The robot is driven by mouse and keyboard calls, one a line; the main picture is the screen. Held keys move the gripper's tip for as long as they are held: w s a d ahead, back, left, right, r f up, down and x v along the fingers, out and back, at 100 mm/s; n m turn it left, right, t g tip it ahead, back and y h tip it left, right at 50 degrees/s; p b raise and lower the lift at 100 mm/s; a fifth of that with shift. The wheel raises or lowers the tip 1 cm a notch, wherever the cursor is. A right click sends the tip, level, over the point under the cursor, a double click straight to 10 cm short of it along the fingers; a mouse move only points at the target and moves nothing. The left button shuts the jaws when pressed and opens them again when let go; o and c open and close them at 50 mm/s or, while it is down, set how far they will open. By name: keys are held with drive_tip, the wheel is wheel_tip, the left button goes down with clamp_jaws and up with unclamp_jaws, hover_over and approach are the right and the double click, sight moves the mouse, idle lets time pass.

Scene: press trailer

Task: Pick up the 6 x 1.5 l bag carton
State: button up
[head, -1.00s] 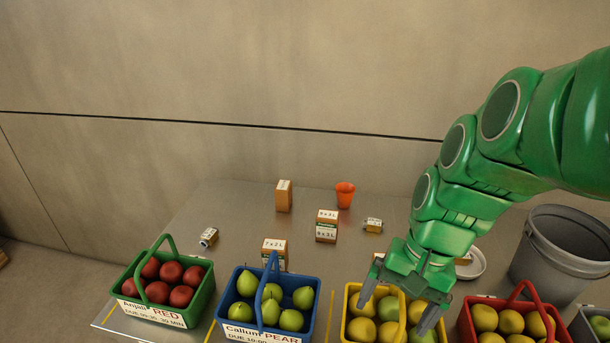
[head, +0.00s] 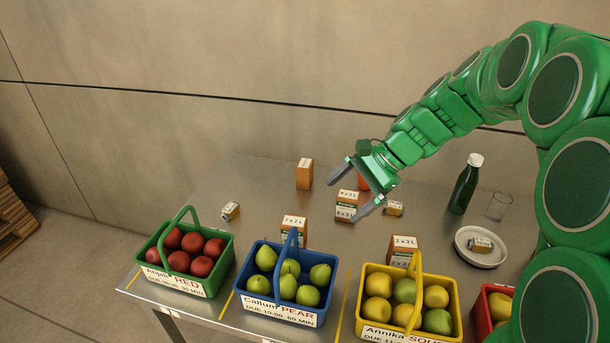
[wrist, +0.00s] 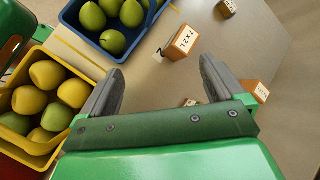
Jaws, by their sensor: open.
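My gripper (head: 350,192) is open and empty over the table, in front of the stacked cartons (head: 346,206) in the head view. In the wrist view its fingers (wrist: 160,72) are spread with bare table between them. No label clearly reads 6 x 1.5 l. A carton marked 7x2L (head: 293,229) stands behind the blue basket; it shows beyond the fingers in the wrist view (wrist: 183,42). A carton marked 2x2L (head: 403,250) stands behind the yellow basket. A tall carton (head: 304,175) stands at the back. Small cartons (head: 230,211) and (head: 394,208) have labels too small to read.
Baskets of fruit line the front edge: green (head: 190,262), blue (head: 276,300), yellow (head: 405,315) and red (head: 490,310). A plate (head: 480,260) holds a small carton (head: 481,244). A dark bottle (head: 465,188) and a glass (head: 499,206) stand at right. An orange cup (head: 363,182) is partly hidden.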

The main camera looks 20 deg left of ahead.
drive_tip(key=w+a+f+m+y, duration=0.2)
drive_tip(key=w+a+f, duration=0.15)
drive_tip(key=w, duration=0.45)
drive_tip(key=w+a+f+m+y, duration=0.1)
drive_tip(key=w+a+f+m, duration=0.2)
drive_tip(key=w, duration=0.5)
drive_tip(key=m+t+y, duration=0.2)
drive_tip(key=m+y, duration=0.1)
drive_tip(key=m, duration=0.1)
approach(300, 170)
drive_tip(key=w+a+f, duration=0.2)
drive_tip(key=shift+w+a+f, duration=0.1)
drive_tip(key=shift+a+f, duration=0.15)
drive_tip(key=shift+w+a+f+m, duration=0.15)
drive_tip(key=shift+w+f+m, duration=0.35)
drive_tip(key=shift+w+f, duration=0.05)
drive_tip(key=shift+x, duration=3.85)
drive_tip(key=shift+s+r, duration=0.15)
drive_tip(key=shift+r, duration=0.05)
drive_tip(key=c, duration=1.1)
